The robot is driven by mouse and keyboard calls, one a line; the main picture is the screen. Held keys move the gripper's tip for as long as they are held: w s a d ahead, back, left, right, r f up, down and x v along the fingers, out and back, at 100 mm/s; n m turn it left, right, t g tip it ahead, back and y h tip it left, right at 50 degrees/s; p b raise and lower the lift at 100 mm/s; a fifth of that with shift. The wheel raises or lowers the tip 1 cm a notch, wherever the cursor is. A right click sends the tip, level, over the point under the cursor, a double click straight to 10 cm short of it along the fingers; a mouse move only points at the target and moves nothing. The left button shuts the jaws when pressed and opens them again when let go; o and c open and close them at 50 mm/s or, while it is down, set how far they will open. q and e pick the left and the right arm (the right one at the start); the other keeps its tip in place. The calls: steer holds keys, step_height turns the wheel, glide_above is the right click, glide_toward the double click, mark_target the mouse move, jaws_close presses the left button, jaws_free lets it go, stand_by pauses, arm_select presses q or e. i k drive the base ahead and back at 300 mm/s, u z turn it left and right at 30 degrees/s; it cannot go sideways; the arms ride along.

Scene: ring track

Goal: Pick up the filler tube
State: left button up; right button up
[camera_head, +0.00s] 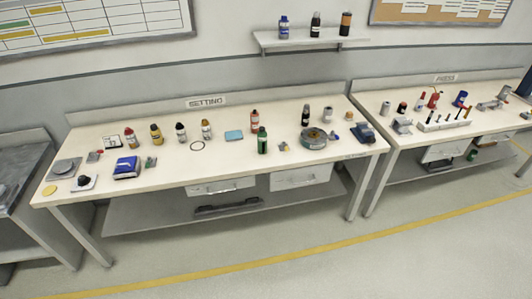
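I cannot tell for sure which item is the filler tube; the things are small at this distance. The bench marked SETTING (222,161) holds several small bottles, among them a green bottle (262,141), a red-topped bottle (254,121) and a dark bottle (305,116). A red-and-white bottle (131,138) stands behind a blue device (127,168) on the left. Neither of my grippers is in view.
A bench marked PRESS (428,144) stands to the right, with a narrow gap between the two. A wall shelf (308,43) holds three bottles. A grey table (17,185) is at the left edge. Open floor (400,265) with a yellow line lies in front.

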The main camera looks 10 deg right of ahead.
mark_target(262, 139)
steer(key=z, duration=0.45)
steer(key=i, duration=0.5)
steer(key=z, duration=0.25)
